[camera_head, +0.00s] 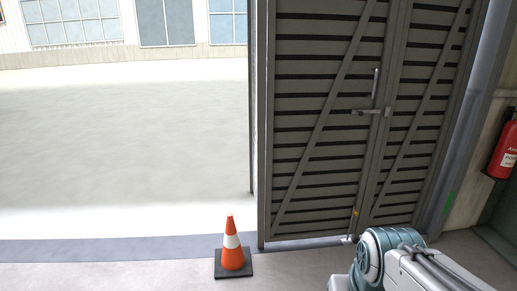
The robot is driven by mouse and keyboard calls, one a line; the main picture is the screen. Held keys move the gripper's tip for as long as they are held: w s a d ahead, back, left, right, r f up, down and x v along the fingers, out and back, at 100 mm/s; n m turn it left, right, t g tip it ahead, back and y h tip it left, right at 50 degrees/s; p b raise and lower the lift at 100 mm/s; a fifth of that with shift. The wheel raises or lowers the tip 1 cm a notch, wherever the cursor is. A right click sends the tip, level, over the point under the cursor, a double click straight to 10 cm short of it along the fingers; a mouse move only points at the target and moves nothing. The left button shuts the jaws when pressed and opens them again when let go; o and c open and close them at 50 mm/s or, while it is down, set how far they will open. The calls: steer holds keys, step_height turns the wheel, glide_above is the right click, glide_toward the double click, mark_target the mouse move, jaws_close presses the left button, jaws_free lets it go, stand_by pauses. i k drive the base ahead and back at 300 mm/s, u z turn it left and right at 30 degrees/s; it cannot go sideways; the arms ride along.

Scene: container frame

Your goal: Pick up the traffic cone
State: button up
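The traffic cone (233,257) is orange with a white band and stands upright on a dark square base. It is on the floor at the lower middle of the head view, just left of the door's lower edge. My arm enters from the lower right, with its grey and teal links to the right of the cone and well apart from it. The end of my arm is cut off or hidden, so my gripper's fingers do not show.
A slatted grey door (318,150) stands behind and right of the cone. A red fire extinguisher (502,152) hangs on the right wall. A wide opening on the left leads to bright open ground (120,150). The floor left of the cone is clear.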

mark_target(233, 260)
steer(key=u, duration=0.2)
steer(key=i, duration=1.55)
steer(key=u, duration=0.5)
steer(key=i, duration=1.45)
steer(key=u, duration=0.2)
